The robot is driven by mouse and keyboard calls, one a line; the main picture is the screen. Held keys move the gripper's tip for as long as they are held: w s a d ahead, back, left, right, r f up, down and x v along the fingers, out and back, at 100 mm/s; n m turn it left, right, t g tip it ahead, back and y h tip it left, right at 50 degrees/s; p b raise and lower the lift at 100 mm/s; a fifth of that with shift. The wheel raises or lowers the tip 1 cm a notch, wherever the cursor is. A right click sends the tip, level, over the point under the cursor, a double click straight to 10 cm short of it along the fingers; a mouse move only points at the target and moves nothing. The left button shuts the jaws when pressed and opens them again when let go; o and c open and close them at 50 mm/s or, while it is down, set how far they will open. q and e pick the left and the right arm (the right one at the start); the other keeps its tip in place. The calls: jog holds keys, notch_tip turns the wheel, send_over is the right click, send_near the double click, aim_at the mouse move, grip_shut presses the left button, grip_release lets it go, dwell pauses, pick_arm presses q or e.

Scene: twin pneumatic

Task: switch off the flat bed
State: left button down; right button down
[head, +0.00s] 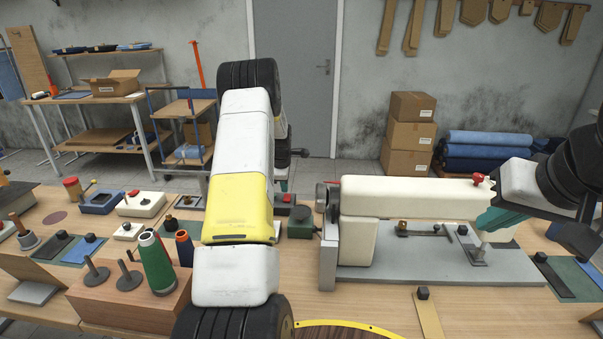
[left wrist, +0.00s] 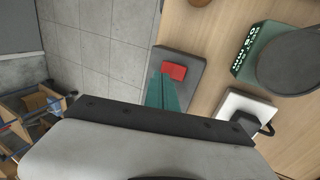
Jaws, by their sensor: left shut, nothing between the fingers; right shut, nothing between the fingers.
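The flat bed is a cream sewing machine (head: 410,190) on a grey bed plate (head: 440,277), right of centre in the head view. A grey box (left wrist: 184,95) with a red switch (left wrist: 173,71) sits at the table edge in the left wrist view. The red switch also shows in the head view (head: 288,198), partly behind my left arm. My left gripper (left wrist: 165,84) is shut and empty, its teal fingertips at the red switch; I cannot tell whether they touch. My right gripper (head: 492,220) is shut and empty by the machine's right end.
A green box with a dark round top (left wrist: 247,64) and a white box (left wrist: 243,112) with a black part stand close by. A wooden thread stand (head: 128,300) with cones is left of my arm. Brown cartons (head: 408,133) stand on the floor behind.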

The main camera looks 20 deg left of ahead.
aim_at(287, 198)
pick_arm(q)
jog(key=shift+x, duration=0.9)
jog(key=shift+w+f, duration=0.25)
jog(key=shift+f, duration=0.1)
jog(key=shift+s, duration=0.1)
